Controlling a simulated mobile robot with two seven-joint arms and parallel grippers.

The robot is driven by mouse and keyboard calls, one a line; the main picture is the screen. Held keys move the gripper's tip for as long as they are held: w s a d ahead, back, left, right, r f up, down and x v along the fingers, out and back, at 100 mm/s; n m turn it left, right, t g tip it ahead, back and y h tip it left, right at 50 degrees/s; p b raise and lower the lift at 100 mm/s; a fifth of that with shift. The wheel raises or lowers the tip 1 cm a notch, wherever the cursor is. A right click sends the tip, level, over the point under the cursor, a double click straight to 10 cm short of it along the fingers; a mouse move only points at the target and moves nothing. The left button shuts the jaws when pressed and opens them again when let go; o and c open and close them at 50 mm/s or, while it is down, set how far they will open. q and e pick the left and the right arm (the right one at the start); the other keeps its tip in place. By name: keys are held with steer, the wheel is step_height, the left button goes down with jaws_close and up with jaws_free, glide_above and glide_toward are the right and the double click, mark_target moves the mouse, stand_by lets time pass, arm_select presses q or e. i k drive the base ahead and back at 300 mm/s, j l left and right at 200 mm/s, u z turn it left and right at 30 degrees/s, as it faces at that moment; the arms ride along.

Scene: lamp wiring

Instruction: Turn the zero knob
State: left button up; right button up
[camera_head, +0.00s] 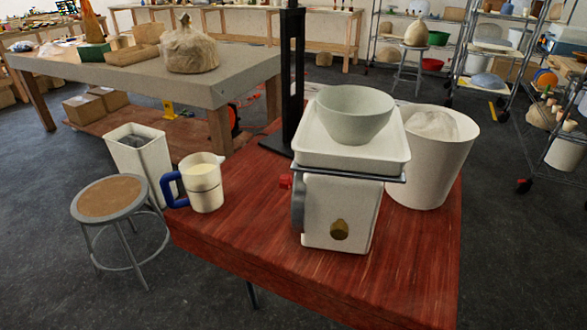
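A white scale (340,207) stands on a red-brown wooden table. A brass-coloured round knob (339,230) sits low on its front face; it is likely the zero knob, but no label can be read. A small red part (285,181) and a grey disc (298,205) show on the scale's left side. A white tray (352,158) lies on top of the scale, with a grey-green bowl (355,114) in it. Neither of my grippers is in view, and nothing touches the knob.
A cream mug with a blue handle (205,182) stands left of the scale. A white bucket with pale contents (430,160) stands close to its right. A black post (292,80) rises behind. The table front (400,285) is clear. A stool (108,197) stands left of the table.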

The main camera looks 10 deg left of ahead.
mark_target(339, 229)
steer(key=i+j+z, duration=0.2)
steer(key=j, duration=0.15)
steer(key=j+z, duration=0.15)
steer(key=j, duration=0.2)
steer(key=i+j, duration=0.1)
steer(key=j, duration=0.2)
steer(key=i+j+z, duration=0.15)
steer(key=j, duration=0.15)
